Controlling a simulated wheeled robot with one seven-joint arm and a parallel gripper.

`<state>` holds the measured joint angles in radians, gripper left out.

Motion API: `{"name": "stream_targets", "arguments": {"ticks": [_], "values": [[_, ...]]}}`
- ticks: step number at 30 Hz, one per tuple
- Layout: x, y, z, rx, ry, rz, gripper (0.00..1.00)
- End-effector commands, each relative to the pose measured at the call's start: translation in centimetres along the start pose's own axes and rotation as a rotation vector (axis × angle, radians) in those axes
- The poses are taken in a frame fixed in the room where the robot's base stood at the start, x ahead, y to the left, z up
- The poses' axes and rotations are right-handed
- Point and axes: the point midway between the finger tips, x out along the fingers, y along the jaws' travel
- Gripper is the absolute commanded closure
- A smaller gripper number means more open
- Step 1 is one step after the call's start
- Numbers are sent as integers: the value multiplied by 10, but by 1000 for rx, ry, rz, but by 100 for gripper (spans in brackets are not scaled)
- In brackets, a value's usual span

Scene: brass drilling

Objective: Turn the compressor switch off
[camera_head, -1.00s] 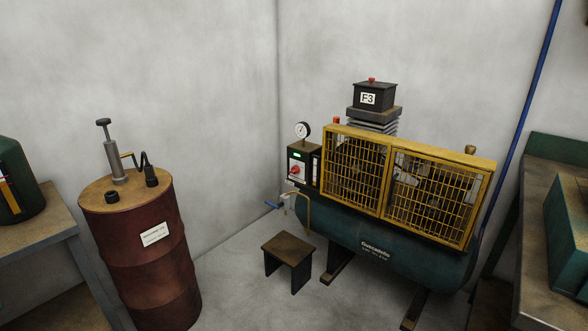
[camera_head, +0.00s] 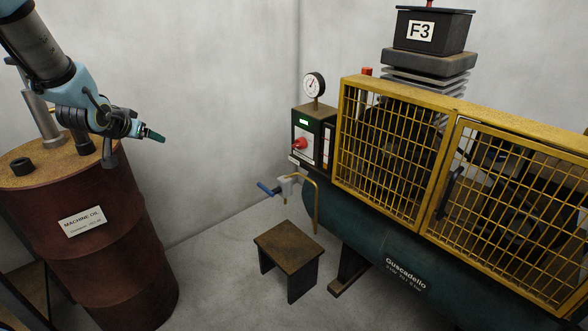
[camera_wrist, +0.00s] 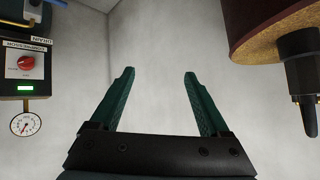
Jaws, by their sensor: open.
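The compressor (camera_head: 365,235) is a dark green tank with a yellow mesh guard, at the right of the head view. Its switch box (camera_head: 308,120) is on its left end, with a red rotary switch (camera_head: 299,144) and a lit green indicator (camera_head: 304,122). In the wrist view the red switch (camera_wrist: 26,63) appears upside down at the left edge. My gripper (camera_head: 153,134) is at the upper left, in front of the oil drum, well left of the switch. In the wrist view my gripper (camera_wrist: 160,75) is open, with nothing between its green fingers.
A rusty red drum (camera_head: 95,255) labelled machine oil stands at the left. A pressure gauge (camera_head: 314,84) sits above the switch box. A blue-handled valve (camera_head: 285,187) juts out below it. A low stool (camera_head: 288,252) stands on the floor. The space between drum and switch is clear.

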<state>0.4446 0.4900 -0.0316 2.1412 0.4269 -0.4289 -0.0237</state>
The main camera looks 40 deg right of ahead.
Motion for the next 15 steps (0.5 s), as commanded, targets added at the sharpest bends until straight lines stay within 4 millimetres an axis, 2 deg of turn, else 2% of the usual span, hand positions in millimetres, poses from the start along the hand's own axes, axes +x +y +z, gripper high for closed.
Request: {"name": "stream_targets", "arguments": {"ticks": [1,2,3,5,6,9,12,15], "values": [[45,36,6,58,84,62,20],[62,55,1,90,140,98,20],[84,83,-6,130,215,150,20],[109,126,-13,181,323,232,20],[123,155,-16,210,393,287,20],[145,220,-18,264,547,416,20],[153,272,-16,294,663,524,20],[155,304,-12,308,738,597,20]]}}
